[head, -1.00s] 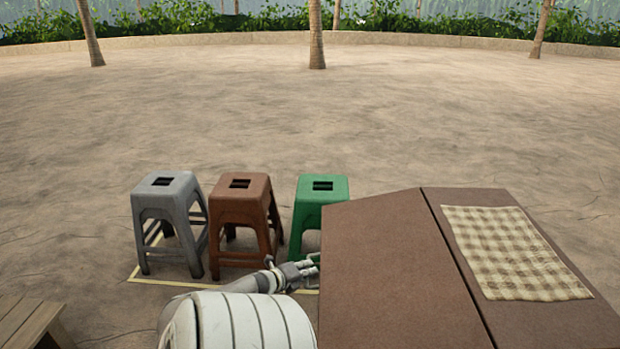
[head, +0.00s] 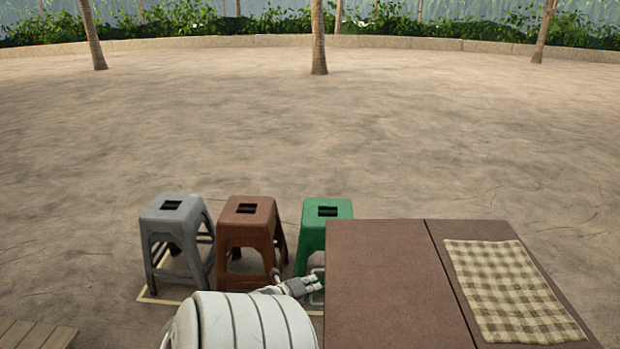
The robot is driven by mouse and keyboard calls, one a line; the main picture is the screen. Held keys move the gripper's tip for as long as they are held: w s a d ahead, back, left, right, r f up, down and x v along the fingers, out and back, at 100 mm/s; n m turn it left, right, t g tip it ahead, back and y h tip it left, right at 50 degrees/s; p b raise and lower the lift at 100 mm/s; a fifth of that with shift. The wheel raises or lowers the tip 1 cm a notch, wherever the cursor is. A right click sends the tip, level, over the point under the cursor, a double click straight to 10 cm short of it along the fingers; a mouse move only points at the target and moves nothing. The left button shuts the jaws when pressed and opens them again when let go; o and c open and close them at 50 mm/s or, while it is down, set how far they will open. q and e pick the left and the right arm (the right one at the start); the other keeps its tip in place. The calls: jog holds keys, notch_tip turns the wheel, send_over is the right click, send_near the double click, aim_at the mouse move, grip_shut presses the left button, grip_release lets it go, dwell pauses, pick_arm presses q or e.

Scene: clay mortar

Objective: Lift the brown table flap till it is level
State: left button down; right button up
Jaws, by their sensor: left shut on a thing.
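The brown table flap (head: 385,285) is the left part of the table, beside the fixed tabletop (head: 447,233), with a dark straight seam between them. Its far edge runs straight in line with the far edge of the fixed top, so the flap looks level with it or very nearly so. My left gripper (head: 311,285) is at the flap's left edge and is shut on the flap there; the exact contact is small and partly hidden. My right gripper is out of view.
A grey stool (head: 172,215), a brown stool (head: 247,217) and a green stool (head: 313,238) stand left of the table inside a pale floor outline. A checked cloth (head: 510,285) lies on the fixed top. Wooden slats (head: 35,335) show at lower left. Open sandy ground lies beyond.

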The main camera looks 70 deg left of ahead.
pick_arm(q)
jog(key=shift+w+d+r+p, duration=0.1)
jog(key=shift+w+r+p, duration=0.2)
jog(key=shift+r, duration=0.4)
jog(key=c, duration=1.8)
grip_release()
jog(key=shift+w, duration=0.1)
jog(key=shift+o, duration=0.2)
jog(key=shift+f, duration=0.1)
jog(key=shift+s+d, duration=0.25)
jog(key=shift+s, duration=0.35)
jog(key=v, duration=1.1)
